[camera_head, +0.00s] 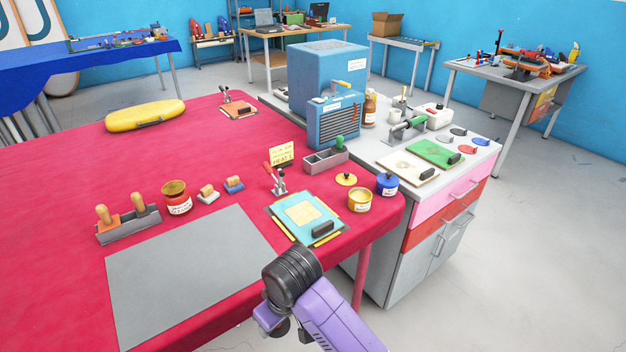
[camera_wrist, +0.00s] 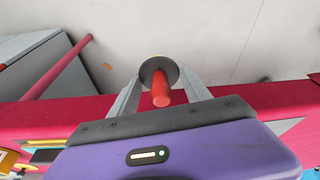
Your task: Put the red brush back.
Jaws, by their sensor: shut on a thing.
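The red brush (camera_wrist: 161,96) is between my gripper's fingers (camera_wrist: 158,80) in the wrist view. Its red handle points toward the camera, and a dark round part shows behind it. My gripper is shut on it, over the pale floor beyond the red table edge. In the head view my arm is at the front of the table and I cannot make out the brush clearly. A grey compartment box (camera_head: 322,168) stands near the table's right side. A green-handled brush (camera_head: 339,143) stands in its right part; the left part looks empty.
A teal board with a yellow patch (camera_head: 303,213), a red-handled clamp (camera_head: 278,184), a yellow jar (camera_head: 359,201) and a blue jar (camera_head: 387,184) surround the box's front. A grey mat (camera_head: 190,275) lies at left. A yellow sign (camera_head: 281,153) stands beside the box.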

